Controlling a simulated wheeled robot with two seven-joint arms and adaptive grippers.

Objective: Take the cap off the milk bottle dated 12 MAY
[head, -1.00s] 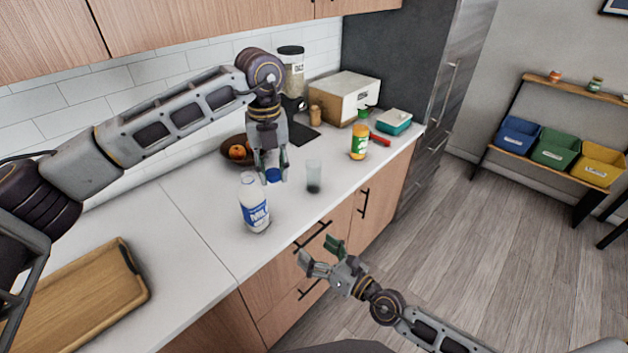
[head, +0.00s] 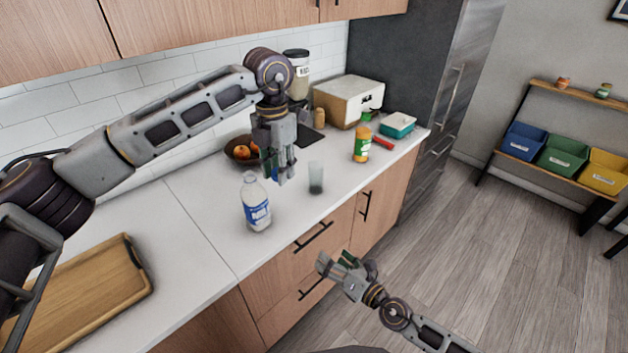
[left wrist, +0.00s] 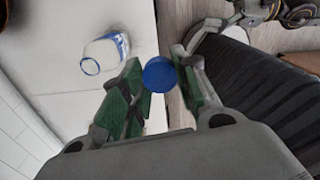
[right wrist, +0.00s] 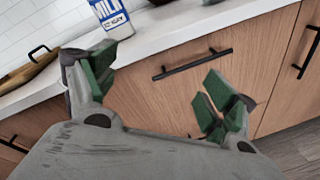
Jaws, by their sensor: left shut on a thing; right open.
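The milk bottle (head: 257,208) stands upright on the white counter, its mouth bare. In the left wrist view the bottle (left wrist: 106,48) shows an open, blue-edged neck. Its label in the right wrist view (right wrist: 112,20) reads MILK, with small print ending in MAY; the day number is hard to read. My left gripper (head: 281,180) is above the counter, behind and right of the bottle, shut on the blue cap (left wrist: 159,75) and apart from the bottle. My right gripper (head: 336,262) is open and empty in front of the drawers, below the counter top.
A clear glass (head: 316,180) stands right of the bottle, close to my left gripper. A wooden board (head: 85,290) lies at the left. The counter between board and bottle is clear.

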